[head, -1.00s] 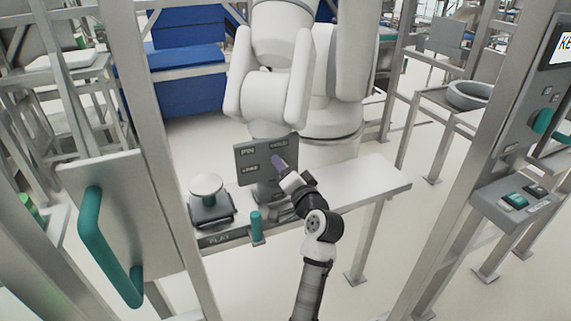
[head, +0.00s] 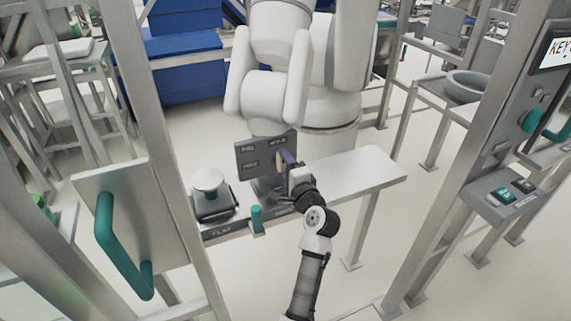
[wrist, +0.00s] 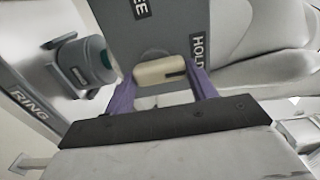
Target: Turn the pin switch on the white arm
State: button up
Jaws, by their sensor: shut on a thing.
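The white arm (head: 268,95) hangs over a pale bench, and a grey panel (head: 252,160) labelled PIN is on its lower end. The pin switch is a cream knob (wrist: 158,70) on this panel; it also shows in the head view (head: 279,160). In the wrist view the knob lies sideways, with a dark mark at its right end near the HOLD label (wrist: 198,50). My gripper (head: 288,159) is at the panel's right side. In the wrist view its purple fingers (wrist: 163,82) are shut on the knob, one at each end. The fingertips are partly hidden.
The bench (head: 355,178) carries a round white-topped device (head: 209,186) and a teal peg (head: 256,220) near the panel. A door with a teal handle (head: 118,250) stands at the left. A control post with buttons (head: 510,192) is at the right. Metal posts frame the opening.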

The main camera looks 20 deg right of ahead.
dwell(0.4)
jog(key=o, duration=1)
jog(key=shift+s, duration=0.1)
jog(key=s+b, duration=0.1)
jog(key=s, duration=0.3)
jog(key=s+b, duration=0.1)
jog(key=s, duration=0.4)
jog(key=s+b, duration=0.2)
jog(key=s, duration=0.2)
jog(key=shift+s+d, duration=0.25)
jog(key=shift+s, duration=0.1)
